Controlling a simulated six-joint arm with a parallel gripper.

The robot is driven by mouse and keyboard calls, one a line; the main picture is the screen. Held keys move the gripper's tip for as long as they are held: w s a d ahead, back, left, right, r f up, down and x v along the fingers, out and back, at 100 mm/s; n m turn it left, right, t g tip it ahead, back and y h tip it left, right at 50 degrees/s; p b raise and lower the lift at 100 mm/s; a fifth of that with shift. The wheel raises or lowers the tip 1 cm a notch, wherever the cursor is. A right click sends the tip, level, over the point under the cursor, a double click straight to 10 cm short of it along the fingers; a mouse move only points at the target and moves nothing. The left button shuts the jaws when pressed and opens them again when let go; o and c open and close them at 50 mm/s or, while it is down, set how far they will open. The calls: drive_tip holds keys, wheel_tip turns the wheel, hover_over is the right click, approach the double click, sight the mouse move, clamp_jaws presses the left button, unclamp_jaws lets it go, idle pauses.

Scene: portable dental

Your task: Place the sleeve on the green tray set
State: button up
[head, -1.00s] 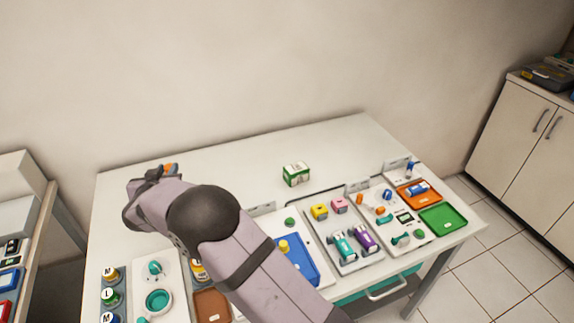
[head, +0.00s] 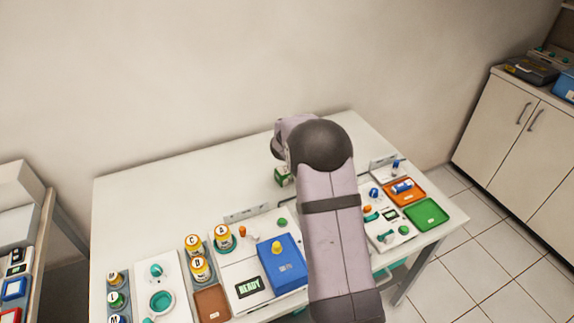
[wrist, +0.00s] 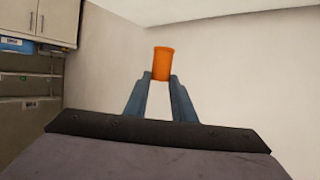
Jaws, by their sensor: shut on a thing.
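In the wrist view, my gripper (wrist: 161,78) is shut on an orange sleeve (wrist: 163,60), which stands out beyond the fingertips against a pale wall. In the head view, my arm hides the gripper's fingers and the sleeve. The green tray (head: 427,214) is at the right front end of the table and looks empty.
An orange tray (head: 416,192) holding a blue and white item sits behind the green tray. A green and white box (head: 282,177) stands partly behind my arm. Bottles (head: 223,236) and a blue box (head: 283,272) stand left. My arm covers the middle trays.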

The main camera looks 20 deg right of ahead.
drive_tip(key=s+d+r, duration=0.1)
drive_tip(key=s+d, duration=0.1)
drive_tip(key=d, duration=0.3)
drive_tip(key=w+a+f+n+t+y, duration=0.1)
drive_tip(key=a+f+n+y, duration=0.1)
drive_tip(key=a, duration=0.4)
drive_tip(key=w+a+f+n+t+y, duration=0.1)
drive_tip(key=a+f+n+t+y, duration=0.1)
drive_tip(key=a+f+n+y, duration=0.1)
drive_tip(key=a+n+y, duration=0.1)
drive_tip(key=a, duration=0.1)
drive_tip(key=shift+w+a+p, duration=0.15)
drive_tip(key=shift+a+p, duration=0.25)
drive_tip(key=shift+d+f+p, duration=0.1)
drive_tip(key=shift+f+p, duration=0.85)
drive_tip(key=shift+f, duration=2)
drive_tip(key=shift+f, duration=0.15)
drive_tip(key=shift+f+p, duration=0.65)
drive_tip(key=shift+f, duration=1.3)
drive_tip(key=shift+f, duration=0.25)
